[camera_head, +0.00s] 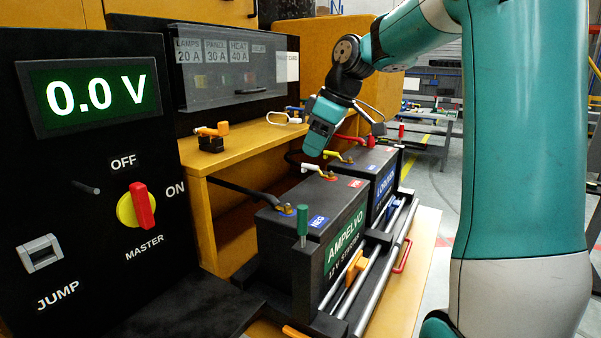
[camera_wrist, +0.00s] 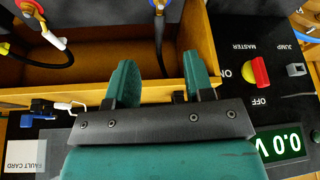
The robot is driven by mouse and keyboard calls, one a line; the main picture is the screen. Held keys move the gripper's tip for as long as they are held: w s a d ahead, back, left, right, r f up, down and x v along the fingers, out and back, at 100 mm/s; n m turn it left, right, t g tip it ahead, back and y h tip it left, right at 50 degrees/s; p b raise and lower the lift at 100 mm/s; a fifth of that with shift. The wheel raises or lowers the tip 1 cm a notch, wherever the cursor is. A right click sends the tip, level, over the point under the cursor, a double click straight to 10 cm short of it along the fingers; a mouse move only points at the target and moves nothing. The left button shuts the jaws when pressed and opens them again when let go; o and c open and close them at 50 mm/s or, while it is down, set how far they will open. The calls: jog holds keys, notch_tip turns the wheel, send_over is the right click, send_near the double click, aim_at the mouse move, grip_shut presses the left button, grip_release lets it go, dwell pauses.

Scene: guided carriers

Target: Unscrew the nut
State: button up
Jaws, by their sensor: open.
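The front black battery (camera_head: 305,250), labelled AMPELVO, has a brass-coloured terminal nut and clamp (camera_head: 287,209) by its blue NEG label. Another brass-coloured clamp (camera_head: 328,174) with a white-sleeved lead sits near its red label. The rear battery (camera_head: 378,180) has a yellow-sleeved lead at its clamp (camera_head: 346,159). Individual nuts are too small to tell apart from their clamps. My gripper (camera_wrist: 160,78) is open and empty in the wrist view, its two teal fingers apart. In the head view my gripper (camera_head: 321,128) hangs above and behind the batteries, touching neither.
A green-handled post (camera_head: 302,222) stands at the front battery's corner. The panel at left has a red MASTER switch (camera_head: 141,205) and a display (camera_head: 95,97) reading 0.0 V. An orange-handled item (camera_head: 210,137) sits on the yellow ledge. Rails (camera_head: 375,262) run beside the batteries.

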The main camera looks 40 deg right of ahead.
aim_at(290, 206)
jog(key=p+x, duration=0.2)
jog(key=x, duration=1.3)
jog(key=shift+a+f, duration=0.1)
jog(key=shift+f, duration=0.2)
grip_shut()
